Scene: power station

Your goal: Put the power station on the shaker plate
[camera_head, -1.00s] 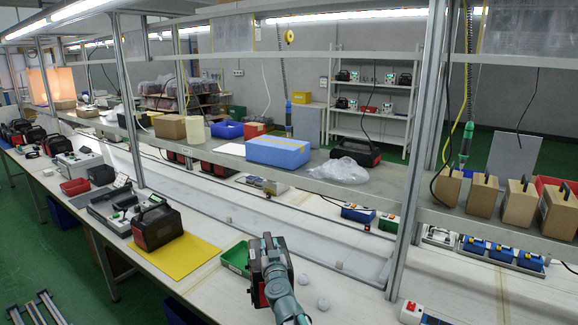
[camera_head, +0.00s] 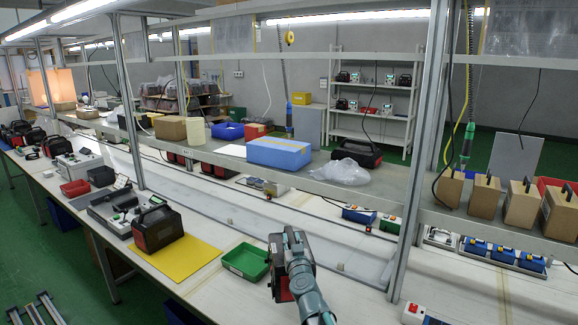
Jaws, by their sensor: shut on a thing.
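My gripper (camera_head: 290,240) is at the lower middle of the head view and is shut on a dark power station (camera_head: 279,285) with red edges. My arm and gripper cover most of it. I cannot tell whether its underside touches the white bench. Another black and red power station (camera_head: 157,229) stands upright at the yellow mat (camera_head: 187,259), left of my gripper. I cannot pick out the shaker plate with certainty.
An open green tray (camera_head: 246,262) lies just left of the held power station. A metal post (camera_head: 407,235) stands to the right. A shelf with a blue box (camera_head: 279,152) runs behind and above.

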